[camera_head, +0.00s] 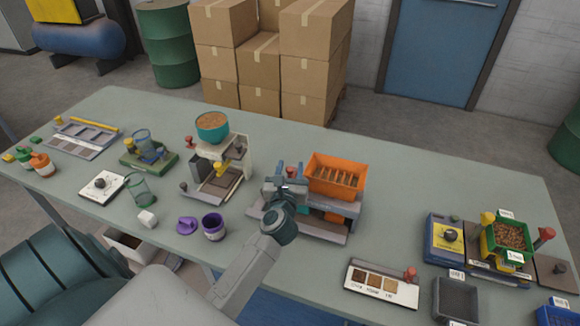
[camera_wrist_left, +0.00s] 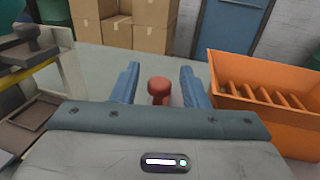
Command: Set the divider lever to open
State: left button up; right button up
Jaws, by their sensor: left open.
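A machine with an orange slatted hopper (camera_head: 336,176) stands mid-table. The hopper also shows at the right of the left wrist view (camera_wrist_left: 262,100). My left gripper (camera_head: 290,170) is over the machine's left side, just left of the hopper. Its blue fingers (camera_wrist_left: 160,80) are apart. A red knob (camera_wrist_left: 158,86) shows between them in the left wrist view, with a gap on each side; it looks like the divider lever's knob. The lever's stem and any open or closed marks are hidden by the gripper. My right gripper is not in view.
A beige machine with a teal bowl (camera_head: 212,127) stands left of the gripper. A purple cup (camera_head: 213,227) and a card with brown swatches (camera_head: 382,284) lie toward the front. A green tray of grain (camera_head: 509,240) stands at the right. Cardboard boxes (camera_head: 262,65) are stacked behind.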

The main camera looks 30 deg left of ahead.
pick_arm(q)
jog(key=shift+w, duration=0.1)
grip_shut()
jog(key=shift+a+r+m+h+p, duration=0.2)
jog(key=shift+m+h+p, duration=0.25)
jog(key=shift+p, duration=0.3)
jog(key=m+h+p, duration=0.1)
jog(key=a+m+t+h+p, duration=0.1)
jog(key=h, duration=0.1)
jog(key=m+h+p, duration=0.1)
jog(key=shift+a+t+h+p, duration=0.25)
jog(key=shift+t+h+p, duration=0.05)
jog(key=shift+h+p, duration=0.05)
jog(key=m+h+b, duration=0.1)
jog(key=m+h, duration=0.1)
jog(key=h, duration=0.1)
jog(key=a+m+g+h+b, duration=0.1)
jog(key=m+h, duration=0.1)
jog(key=h, duration=0.2)
jog(key=w+a+m+h, duration=0.1)
jog(key=m+h, duration=0.1)
jog(key=h, duration=0.1)
jog(key=shift+a+f+m+g+b, duration=0.1)
jog(key=shift+f+m+g+b, duration=0.1)
jog(key=shift+m+g+b, duration=0.2)
